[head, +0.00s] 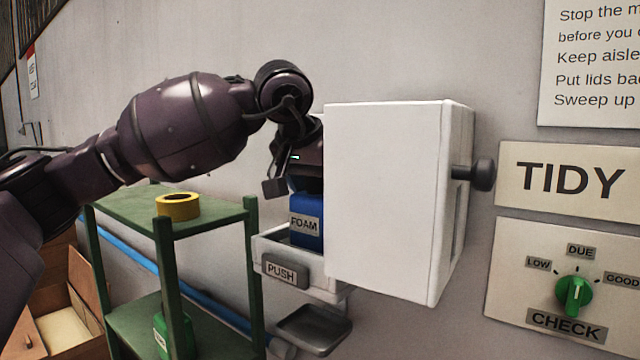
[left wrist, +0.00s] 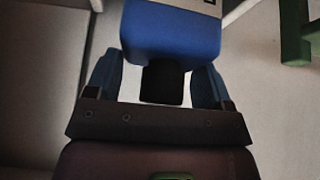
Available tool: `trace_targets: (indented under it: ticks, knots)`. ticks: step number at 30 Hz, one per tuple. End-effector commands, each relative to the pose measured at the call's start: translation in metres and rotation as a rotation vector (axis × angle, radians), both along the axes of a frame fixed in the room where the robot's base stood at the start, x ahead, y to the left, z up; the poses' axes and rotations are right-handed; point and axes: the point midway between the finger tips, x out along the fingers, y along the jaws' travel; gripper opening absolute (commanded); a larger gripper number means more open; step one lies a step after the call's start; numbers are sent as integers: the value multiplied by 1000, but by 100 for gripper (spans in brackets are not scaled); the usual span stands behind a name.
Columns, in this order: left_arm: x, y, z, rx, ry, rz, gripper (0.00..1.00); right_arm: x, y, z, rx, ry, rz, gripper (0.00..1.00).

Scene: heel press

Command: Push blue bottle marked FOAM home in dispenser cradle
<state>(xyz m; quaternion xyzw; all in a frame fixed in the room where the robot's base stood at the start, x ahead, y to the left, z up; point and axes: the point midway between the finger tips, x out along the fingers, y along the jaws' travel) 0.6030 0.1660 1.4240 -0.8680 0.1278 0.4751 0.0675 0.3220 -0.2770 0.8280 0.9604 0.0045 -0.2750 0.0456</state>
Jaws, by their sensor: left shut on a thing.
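The blue bottle (head: 306,218) with a grey FOAM label stands in the white dispenser cradle (head: 264,250), below my left gripper (head: 303,176). The large white cover panel (head: 390,190) hides its right side in the head view. In the left wrist view, the blue bottle (left wrist: 172,35) and its dark neck or cap show between the two fingers of my left gripper (left wrist: 157,85). The jaws are shut on the bottle at that dark end. The bottle's base is hidden inside the cradle, so its seating cannot be told. My right gripper is out of view.
A grey PUSH plate (head: 282,272) is on the cradle front, with a drip tray (head: 312,332) below. A dark knob (head: 482,174) sticks out right of the cover. A green shelf (head: 130,205) with yellow tape (head: 178,206) stands at left.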

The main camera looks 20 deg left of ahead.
Motion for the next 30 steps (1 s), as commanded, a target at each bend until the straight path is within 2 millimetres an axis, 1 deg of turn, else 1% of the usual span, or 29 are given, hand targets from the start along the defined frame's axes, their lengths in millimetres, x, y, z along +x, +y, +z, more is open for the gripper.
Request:
trace_targets:
  ticks: [26,27,30]
  knots:
    - [0,0,-5,1,6,-1,32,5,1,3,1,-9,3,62]
    - [0,0,-5,1,6,-1,81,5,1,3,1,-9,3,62]
    - [0,0,-4,1,5,-1,96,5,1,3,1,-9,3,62]
